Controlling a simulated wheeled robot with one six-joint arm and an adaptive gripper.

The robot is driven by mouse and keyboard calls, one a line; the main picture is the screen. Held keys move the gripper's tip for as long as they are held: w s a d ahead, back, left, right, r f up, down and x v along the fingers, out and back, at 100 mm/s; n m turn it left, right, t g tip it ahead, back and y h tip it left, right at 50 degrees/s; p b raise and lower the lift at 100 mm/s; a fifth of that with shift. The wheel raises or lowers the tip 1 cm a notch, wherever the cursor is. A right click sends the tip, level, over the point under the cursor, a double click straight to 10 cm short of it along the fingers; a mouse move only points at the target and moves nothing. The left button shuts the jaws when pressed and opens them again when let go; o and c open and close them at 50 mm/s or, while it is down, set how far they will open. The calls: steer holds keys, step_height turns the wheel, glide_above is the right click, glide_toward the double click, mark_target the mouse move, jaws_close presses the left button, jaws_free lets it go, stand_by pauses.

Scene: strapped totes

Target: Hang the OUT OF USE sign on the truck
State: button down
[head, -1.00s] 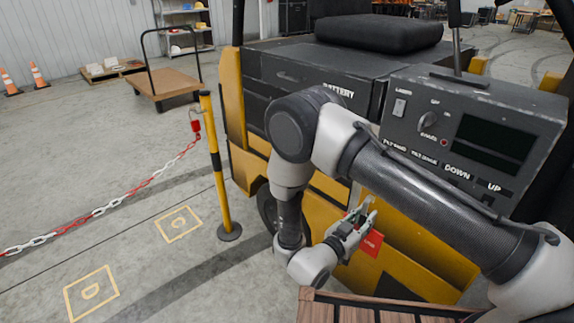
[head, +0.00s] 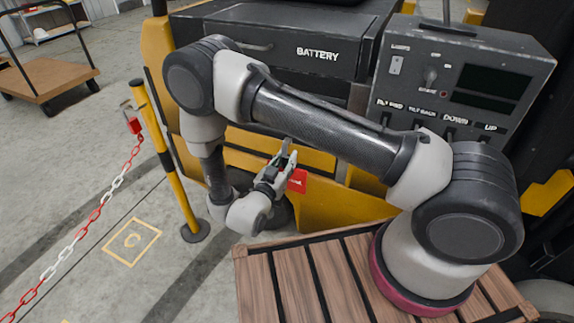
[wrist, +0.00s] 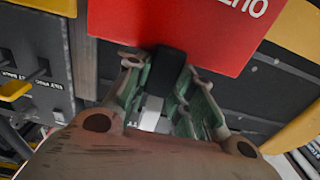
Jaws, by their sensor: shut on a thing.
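The red sign (head: 297,182) shows at my gripper (head: 283,160) in the head view, in front of the truck's yellow side (head: 345,212). In the wrist view the red sign (wrist: 190,30) fills the top middle, with part of its white lettering upside down. My gripper (wrist: 165,85) is shut on a black block at the sign's lower edge in that view. The truck carries a black BATTERY drawer (head: 290,50) and a grey control box (head: 460,75). I cannot tell whether the sign touches the truck.
A yellow and black post (head: 165,160) with a red and white chain (head: 95,215) stands left of the truck. A flat trolley (head: 45,75) is at the far left. A slatted wooden surface (head: 262,285) lies under my arm's base. The floor at lower left has yellow markings.

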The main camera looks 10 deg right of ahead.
steer(key=f+x, duration=0.3)
steer(key=x, duration=0.9)
steer(key=shift+d, duration=0.15)
stand_by(0.6)
steer(key=shift+w, duration=0.1)
steer(key=c, duration=1.1)
jaws_free()
steer(key=shift+c, duration=0.2)
